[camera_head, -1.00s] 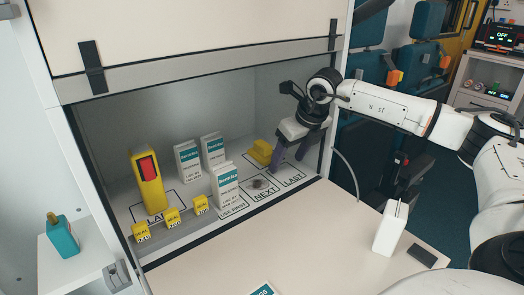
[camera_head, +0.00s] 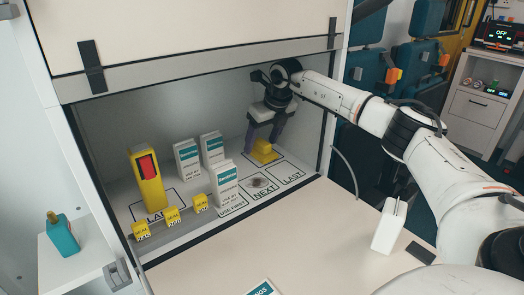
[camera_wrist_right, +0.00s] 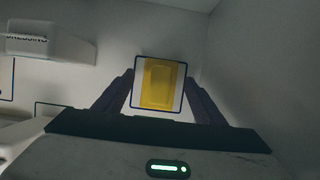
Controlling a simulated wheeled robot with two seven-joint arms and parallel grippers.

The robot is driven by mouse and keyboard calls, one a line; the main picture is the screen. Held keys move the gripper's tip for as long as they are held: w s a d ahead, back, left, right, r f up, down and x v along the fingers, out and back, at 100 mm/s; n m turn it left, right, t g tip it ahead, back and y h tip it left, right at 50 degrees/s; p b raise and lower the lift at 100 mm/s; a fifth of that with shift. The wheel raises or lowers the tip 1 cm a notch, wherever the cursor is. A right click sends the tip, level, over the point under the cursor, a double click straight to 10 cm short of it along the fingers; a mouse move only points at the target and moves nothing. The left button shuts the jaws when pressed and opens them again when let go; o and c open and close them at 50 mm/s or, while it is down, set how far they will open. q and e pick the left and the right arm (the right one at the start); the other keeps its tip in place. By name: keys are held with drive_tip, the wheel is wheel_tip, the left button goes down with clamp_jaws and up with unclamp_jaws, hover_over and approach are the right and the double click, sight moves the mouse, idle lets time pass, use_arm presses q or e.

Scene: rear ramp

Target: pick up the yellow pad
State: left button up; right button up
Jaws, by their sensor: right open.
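The yellow pad (camera_head: 263,150) sits on the cabinet floor near the back right, inside a dark outlined square. In the right wrist view the yellow pad (camera_wrist_right: 158,84) lies ahead, between the two fingers. My right gripper (camera_head: 263,145) points down with its fingers apart, just above and around the pad in the head view; I cannot tell whether they touch it. In the right wrist view the right gripper (camera_wrist_right: 160,90) is open, with a finger on either side. My left gripper is not in view.
White dressing boxes (camera_head: 225,187) stand left of the pad. A yellow device with a red face (camera_head: 148,180) and several small yellow seal tags (camera_head: 172,217) are farther left. The raised sash (camera_head: 200,72) hangs above the opening.

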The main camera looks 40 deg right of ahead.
drive_tip(key=shift+f, duration=0.4)
drive_tip(key=c, duration=1.1)
drive_tip(key=shift+r, duration=0.1)
